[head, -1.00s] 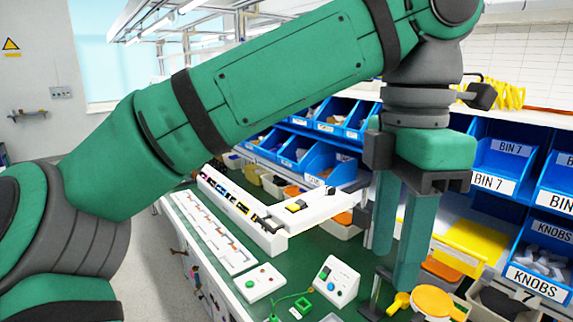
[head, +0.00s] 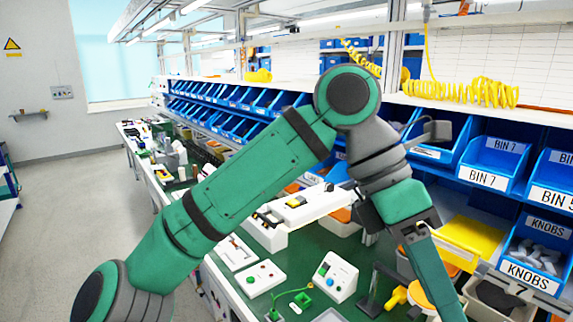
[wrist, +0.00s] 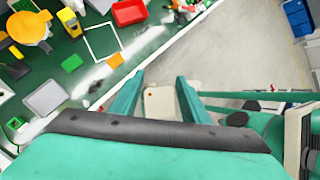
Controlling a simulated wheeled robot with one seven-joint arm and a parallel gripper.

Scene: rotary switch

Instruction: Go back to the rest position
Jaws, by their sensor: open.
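My gripper (wrist: 161,84) is open and empty in the wrist view, its two teal fingers apart. Between and beyond the fingers lie a small pale box with a red dot (wrist: 160,104) and the grey floor. In the head view, my gripper (head: 438,275) hangs tilted down at the right, over the front of the green bench, and its fingertips run toward the lower edge. A white sloped control box (head: 336,276) with coloured controls stands on the bench, left of and apart from my gripper. I cannot make out its knob position.
Blue bins (head: 492,161) line the back of the bench (head: 302,250). A white flat box with buttons (head: 259,279), a green part (head: 303,300) and an orange disc (head: 422,295) lie nearby. A red tray (wrist: 130,12) shows in the wrist view. The floor (head: 60,200) at left is clear.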

